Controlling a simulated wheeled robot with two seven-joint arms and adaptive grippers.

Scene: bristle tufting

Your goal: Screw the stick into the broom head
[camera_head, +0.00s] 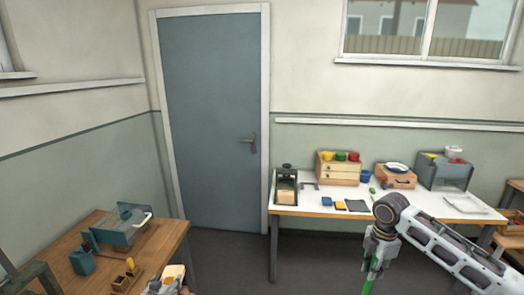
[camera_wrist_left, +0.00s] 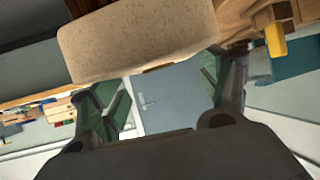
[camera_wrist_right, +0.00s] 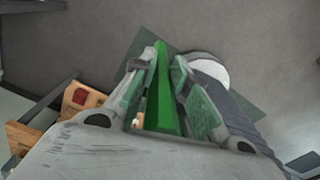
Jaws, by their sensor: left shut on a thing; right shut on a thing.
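The green stick (camera_head: 368,286) hangs below my right gripper (camera_head: 374,262) at the lower right in the head view, and its lower end is cut off by the frame. In the right wrist view, the stick (camera_wrist_right: 163,95) runs lengthwise between the green pads of my right gripper (camera_wrist_right: 164,62), which is shut on it. The beige broom head (camera_head: 174,272) is at the bottom left in the head view, beside my left gripper (camera_head: 163,286). In the left wrist view, the broom head (camera_wrist_left: 140,42) lies across the fingertips of my left gripper (camera_wrist_left: 165,75), shut on it. The stick and broom head are well apart.
A wooden table (camera_head: 80,240) at the left bears a blue-grey box (camera_head: 122,226) and small wooden holders (camera_head: 124,283). A white-topped bench (camera_head: 310,205) at the back right bears drawers, coloured bins and trays. Dark floor lies between them before a blue door (camera_head: 210,110).

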